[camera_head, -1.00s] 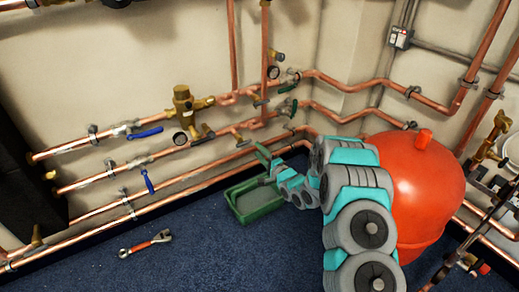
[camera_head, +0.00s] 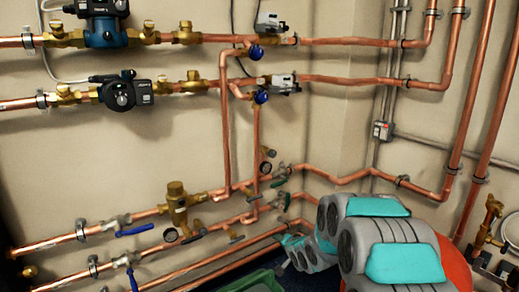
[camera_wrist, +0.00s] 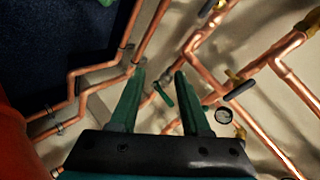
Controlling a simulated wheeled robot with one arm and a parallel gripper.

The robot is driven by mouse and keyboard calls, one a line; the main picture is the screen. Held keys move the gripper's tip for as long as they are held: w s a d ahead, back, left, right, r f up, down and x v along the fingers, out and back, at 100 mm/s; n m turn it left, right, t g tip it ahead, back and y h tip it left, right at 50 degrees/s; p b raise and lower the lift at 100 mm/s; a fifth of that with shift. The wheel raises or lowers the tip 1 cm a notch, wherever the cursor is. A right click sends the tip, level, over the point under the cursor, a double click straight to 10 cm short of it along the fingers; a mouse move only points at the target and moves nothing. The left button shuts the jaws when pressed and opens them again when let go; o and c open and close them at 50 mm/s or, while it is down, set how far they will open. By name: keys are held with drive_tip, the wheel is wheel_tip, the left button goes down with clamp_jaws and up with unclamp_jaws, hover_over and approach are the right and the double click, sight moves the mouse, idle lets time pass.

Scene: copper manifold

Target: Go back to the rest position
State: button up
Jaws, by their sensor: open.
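My gripper (camera_wrist: 160,85) shows in the wrist view with its two dark green fingers apart and nothing between them. Copper pipes, a green-handled valve (camera_wrist: 163,95) and a round gauge (camera_wrist: 223,115) lie beyond the fingers; I cannot tell how near they are. In the head view my arm (camera_head: 390,240) reaches in from the lower right, toward the lower pipes. The gripper itself is mostly hidden there behind the arm links.
A green tray (camera_head: 250,283) is cut off at the bottom of the head view. A red tank (camera_head: 455,262) stands behind my arm. Copper pipes with blue-handled valves (camera_head: 135,230) run along the wall, below two pumps (camera_head: 122,93).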

drive_tip(key=s+d+r+n+g+h, duration=0.1)
drive_tip(key=s+d+r+g, duration=0.15)
drive_tip(key=s, duration=0.35)
drive_tip(key=s+d+r+n+g+h, duration=0.1)
drive_tip(key=s+d+r+h, duration=0.15)
drive_tip(key=s, duration=0.25)
drive_tip(key=s+r+n+g, duration=0.2)
drive_tip(key=s+g, duration=0.1)
drive_tip(key=s, duration=1.1)
drive_tip(key=s+d+r+n+g, duration=0.1)
drive_tip(key=s+r+n+g, duration=0.1)
drive_tip(key=s, duration=1.3)
drive_tip(key=s+d+r+n+g, duration=0.1)
drive_tip(key=s+g, duration=0.3)
drive_tip(key=s, duration=1.1)
drive_tip(key=shift+d+r+n, duration=0.15)
drive_tip(key=shift+r+n, duration=0.25)
drive_tip(key=shift+r, duration=0.4)
